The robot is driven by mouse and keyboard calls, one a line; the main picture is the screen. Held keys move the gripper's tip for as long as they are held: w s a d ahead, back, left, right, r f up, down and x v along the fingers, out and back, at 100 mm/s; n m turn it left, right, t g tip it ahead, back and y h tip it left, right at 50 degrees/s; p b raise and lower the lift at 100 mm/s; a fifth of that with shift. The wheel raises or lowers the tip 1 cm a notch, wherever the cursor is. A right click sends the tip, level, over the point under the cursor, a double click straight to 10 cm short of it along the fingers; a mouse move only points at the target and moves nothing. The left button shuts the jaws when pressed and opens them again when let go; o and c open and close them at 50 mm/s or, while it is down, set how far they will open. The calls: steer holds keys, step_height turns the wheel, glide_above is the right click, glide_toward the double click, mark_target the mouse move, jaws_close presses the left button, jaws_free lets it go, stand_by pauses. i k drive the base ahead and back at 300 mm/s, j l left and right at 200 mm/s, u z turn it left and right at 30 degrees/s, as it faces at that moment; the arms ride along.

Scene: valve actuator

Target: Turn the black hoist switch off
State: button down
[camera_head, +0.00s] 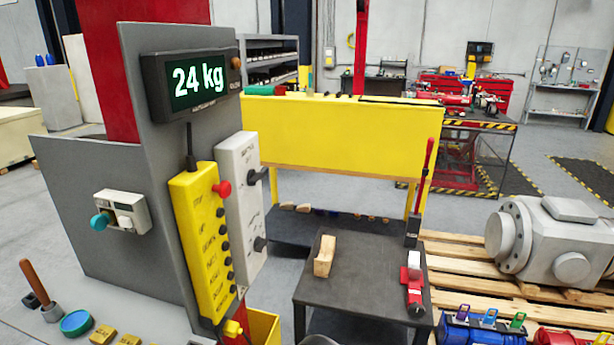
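A light grey switch box (238,205) is mounted on the edge of the grey panel (160,140). It carries two black switches, an upper one (257,176) and a lower one (260,243). Both have small labels that I cannot read, so I cannot tell which is the hoist switch. The upper handle sticks out to the right; the exact setting of either is unclear. My gripper does not show in this view.
A yellow pendant (196,235) with a red button (222,188) hangs left of the box. Above is a display (195,85) reading 24 kg. A dark low table (345,290) with tools stands at right, beside a pallet (470,265).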

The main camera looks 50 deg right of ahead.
mark_target(253, 178)
steer(key=z, duration=0.95)
steer(key=i+l+u, duration=0.15)
steer(key=l+u, duration=0.15)
steer(key=u, duration=0.15)
steer(key=i+l+u, duration=0.1)
steer(key=l+u, duration=0.2)
steer(key=u, duration=0.2)
steer(key=l+u, duration=0.7)
steer(key=u, duration=0.2)
